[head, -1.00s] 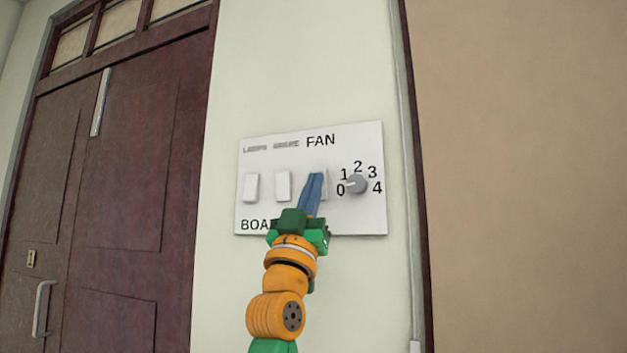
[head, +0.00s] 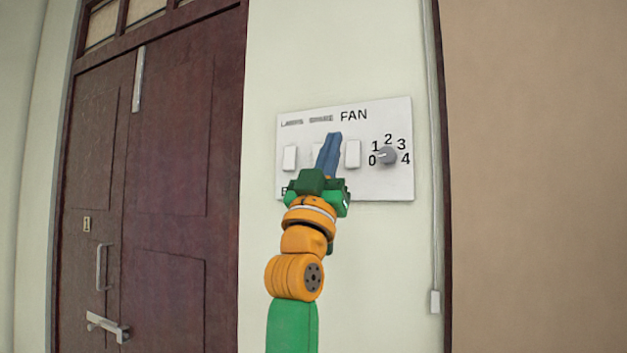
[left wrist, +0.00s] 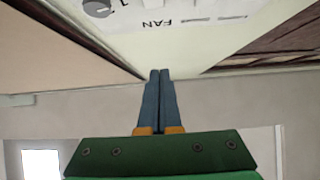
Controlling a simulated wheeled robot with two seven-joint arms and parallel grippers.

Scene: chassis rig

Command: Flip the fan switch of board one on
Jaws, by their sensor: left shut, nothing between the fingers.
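Board one (head: 402,183) is a white panel on the pale wall in the head view, its lower lettering mostly hidden by my arm. The fan switch (head: 353,153) is the white rocker below the word FAN; I cannot tell which way it is tipped. My left gripper (head: 334,136) is shut and empty. Its blue fingers appear just left of the fan switch, over part of the middle switch (head: 318,155); their gap from the board is unclear. In the left wrist view the board (left wrist: 172,12) is upside down at the top, beyond the closed fingers (left wrist: 160,72).
A left switch (head: 290,158) and a round dial (head: 386,156) marked 0 to 4 flank the switches. A dark wooden door (head: 180,130) with a lever handle (head: 106,327) is on the left. A thin conduit (head: 434,220) runs down the wall at right.

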